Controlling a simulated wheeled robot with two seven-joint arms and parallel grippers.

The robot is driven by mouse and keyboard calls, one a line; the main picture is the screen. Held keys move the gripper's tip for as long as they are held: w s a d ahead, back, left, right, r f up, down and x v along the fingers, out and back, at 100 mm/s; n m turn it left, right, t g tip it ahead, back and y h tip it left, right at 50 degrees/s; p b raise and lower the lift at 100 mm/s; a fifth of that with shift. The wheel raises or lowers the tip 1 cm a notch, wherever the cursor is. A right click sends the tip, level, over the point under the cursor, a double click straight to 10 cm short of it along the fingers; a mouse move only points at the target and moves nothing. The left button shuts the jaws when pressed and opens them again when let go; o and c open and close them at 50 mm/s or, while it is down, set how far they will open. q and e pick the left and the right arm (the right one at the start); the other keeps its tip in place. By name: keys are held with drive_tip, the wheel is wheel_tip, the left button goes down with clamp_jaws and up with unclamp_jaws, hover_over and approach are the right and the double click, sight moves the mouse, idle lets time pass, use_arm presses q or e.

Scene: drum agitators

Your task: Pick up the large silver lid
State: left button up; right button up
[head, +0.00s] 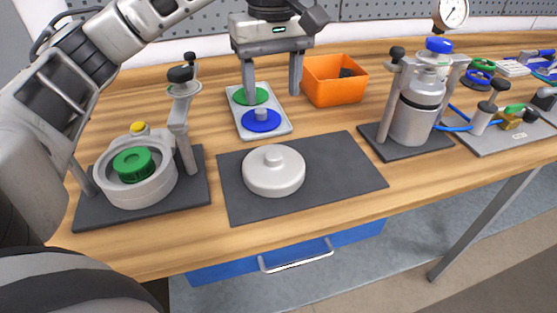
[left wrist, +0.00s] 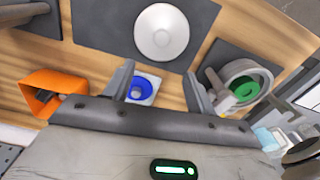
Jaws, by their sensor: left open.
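The large silver lid (head: 288,178) is a round pale grey disc with a raised knob. It lies flat on a dark mat (head: 345,170) in the middle of the table. It also shows in the left wrist view (left wrist: 150,42), at the top centre. My left gripper (head: 272,98) is open and empty, fingers pointing down, above the tray and behind the lid. Its fingers also show in the left wrist view (left wrist: 158,70), apart from the lid. My right gripper is not in view.
A tray (head: 286,127) with green and blue discs is below the gripper. An orange bin (head: 335,90) stands right of it. A round grey vessel (head: 157,190) with a green cap (head: 133,163) is left of the mat. A silver canister (head: 412,122) in a clamp stand is at right.

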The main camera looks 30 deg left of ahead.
use_arm(q)
drive_tip(key=b, duration=0.2)
hover_over(274, 155)
wheel_tip(274, 155, down, 8)
drive_tip(key=shift+w+a+f, duration=0.1)
drive_tip(key=shift+w+f, duration=0.05)
drive_tip(key=shift+f, duration=0.05)
drive_tip(key=shift+s+f, duration=0.2)
drive_tip(key=shift+f, duration=2.4)
drive_tip(key=shift+r, duration=0.1)
clamp_jaws()
